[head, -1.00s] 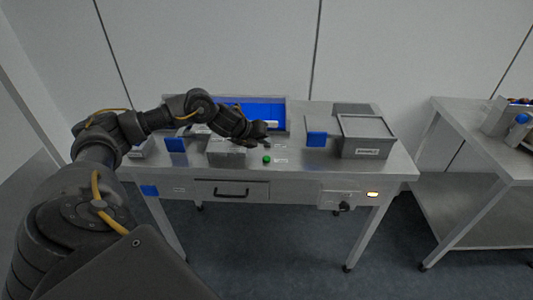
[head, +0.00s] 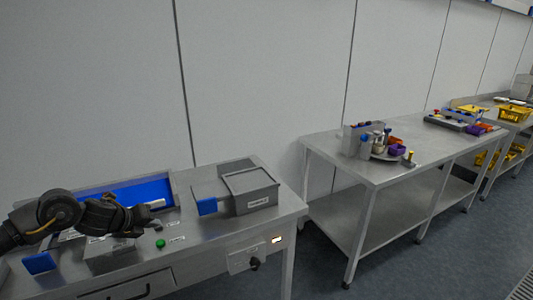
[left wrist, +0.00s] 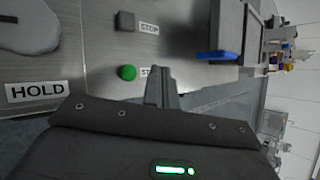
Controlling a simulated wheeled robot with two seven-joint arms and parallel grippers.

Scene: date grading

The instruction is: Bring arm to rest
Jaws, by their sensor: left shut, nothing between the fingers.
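My left arm comes in from the left in the head view. Its gripper (head: 146,215) is over the grading table (head: 208,243), close to the green button (head: 160,243). In the left wrist view the fingers (left wrist: 162,85) are together with nothing between them. The green button (left wrist: 127,72) and a dark square button (left wrist: 126,20) labelled STOP lie just beyond the fingers. A HOLD label (left wrist: 35,91) shows at the left of that view. My right gripper is in no view.
A grey lidded box (head: 250,190) and a blue-fronted piece (head: 207,206) stand on the table's right. A blue tray (head: 130,192) lies at the back. A second steel table (head: 376,176) with small containers stands to the right, beyond a floor gap.

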